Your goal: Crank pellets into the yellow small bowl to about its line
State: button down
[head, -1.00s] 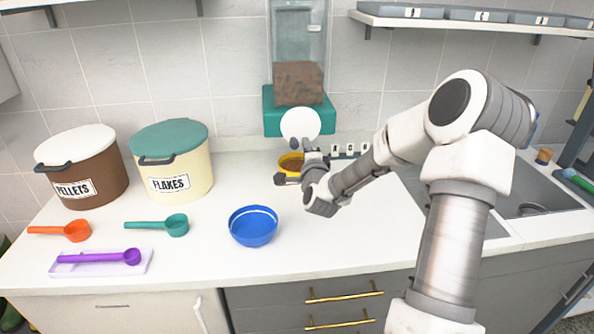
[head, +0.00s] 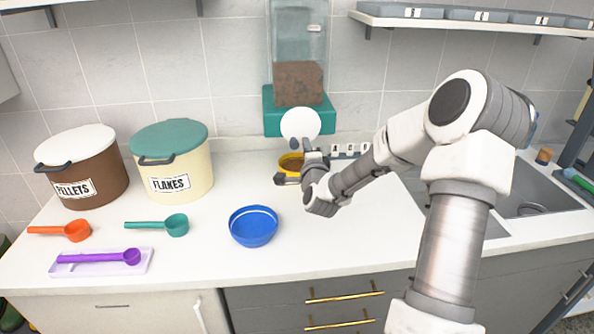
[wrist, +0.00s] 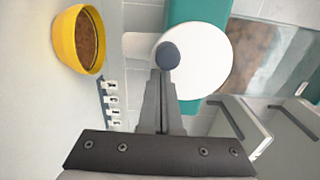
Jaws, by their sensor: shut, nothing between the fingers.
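The yellow small bowl (head: 291,164) stands on the counter below the wall dispenser, partly hidden by my gripper in the head view. In the wrist view the yellow bowl (wrist: 78,40) holds brown pellets; I cannot make out its line clearly. The dispenser has a teal body (head: 284,122), a clear hopper (head: 298,80) part full of brown pellets, and a white crank disc (head: 300,124) with a dark knob. In the wrist view my gripper (wrist: 166,72) is shut, its tips at the dark knob (wrist: 167,55) of the white disc (wrist: 215,68). I cannot tell whether they touch.
A blue bowl (head: 253,227) stands on the counter front. Left are a brown pellets bin (head: 95,165), a cream flakes bin (head: 182,165), and orange (head: 75,230), teal (head: 175,225) and purple (head: 100,257) scoops. A sink (head: 530,190) lies right, and a shelf (head: 450,22) hangs above.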

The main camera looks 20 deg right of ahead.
jog(key=shift+w+a+b, duration=0.15)
jog(key=shift+a+b, duration=0.2)
jog(key=shift+a, duration=0.15)
dwell(0.3)
jog(key=shift+w+a, duration=0.15)
jog(key=shift+a, duration=0.4)
jog(key=shift+b, duration=0.3)
jog(key=shift+a, duration=0.2)
jog(key=b+v, duration=0.1)
jog(key=v, duration=0.7)
jog(key=shift+s, duration=0.25)
